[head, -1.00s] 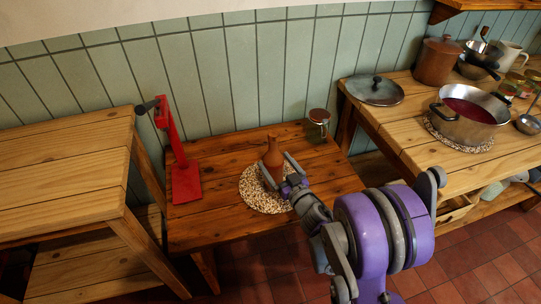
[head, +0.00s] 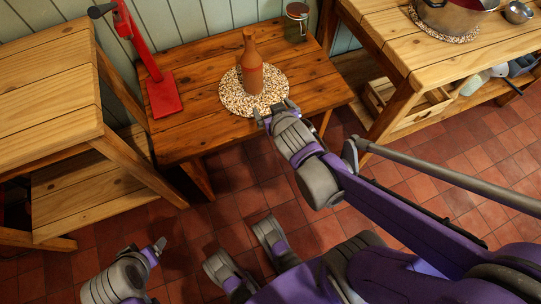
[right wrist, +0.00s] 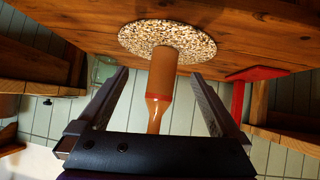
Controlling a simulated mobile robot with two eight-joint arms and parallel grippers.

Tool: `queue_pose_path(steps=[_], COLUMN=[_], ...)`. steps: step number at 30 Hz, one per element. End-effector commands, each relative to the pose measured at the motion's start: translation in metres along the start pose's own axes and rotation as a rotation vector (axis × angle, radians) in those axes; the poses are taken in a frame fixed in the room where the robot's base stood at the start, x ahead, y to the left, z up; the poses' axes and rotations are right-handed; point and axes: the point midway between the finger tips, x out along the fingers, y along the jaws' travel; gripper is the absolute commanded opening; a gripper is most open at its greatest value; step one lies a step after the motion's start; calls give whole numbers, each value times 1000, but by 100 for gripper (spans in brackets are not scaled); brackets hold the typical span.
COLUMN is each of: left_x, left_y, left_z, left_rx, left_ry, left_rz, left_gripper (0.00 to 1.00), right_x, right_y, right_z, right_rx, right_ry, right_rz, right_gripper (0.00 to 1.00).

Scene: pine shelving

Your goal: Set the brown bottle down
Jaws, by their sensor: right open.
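The brown bottle (head: 251,66) stands upright on the round speckled mat (head: 234,99) on the small dark wooden table. My right gripper (head: 275,110) is open at the mat's front edge, apart from the bottle. In the right wrist view the bottle (right wrist: 162,75) shows between the two spread fingers (right wrist: 160,74), with a gap on each side, and its base rests on the mat (right wrist: 200,45). My left gripper (head: 160,245) is low at the left over the floor, partly seen; its opening is unclear.
A red stand (head: 163,95) with a dark handle is on the table's left side. A lidded glass jar (head: 297,20) stands at the back right. A pale bench (head: 45,90) is at left, and a counter with a steel pot (head: 455,18) at right. The table's front right is clear.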

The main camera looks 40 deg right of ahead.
Motion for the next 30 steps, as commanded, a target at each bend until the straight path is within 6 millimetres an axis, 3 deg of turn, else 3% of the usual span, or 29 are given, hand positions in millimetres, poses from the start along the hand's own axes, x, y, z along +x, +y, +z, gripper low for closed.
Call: queue_pose_path(steps=[3, 6, 11, 23, 26, 30], left_x=[0, 0, 0, -2, -13, -45], left_y=[0, 0, 0, 0, 0, 0], left_z=[0, 0, 0, -1, -4, -16], left_rx=[0, 0, 0, 0, 0, 0], left_ry=[0, 0, 0, 1, 5, 17], left_rz=[0, 0, 0, 0, 0, 0], left_gripper=[76, 76, 76, 76, 76, 76], right_x=[-41, -72, -104, -111, -118, -140], right_y=[-26, -43, -57, -59, -57, -54], right_z=[48, 80, 108, 111, 102, 75], right_rx=[-67, -125, -185, -195, -194, -192], right_ry=[-227, -375, -502, -522, -518, -506], right_rz=[-79, -158, -245, -260, -260, -261], right_gripper=[100, 100, 100, 100, 100, 100])
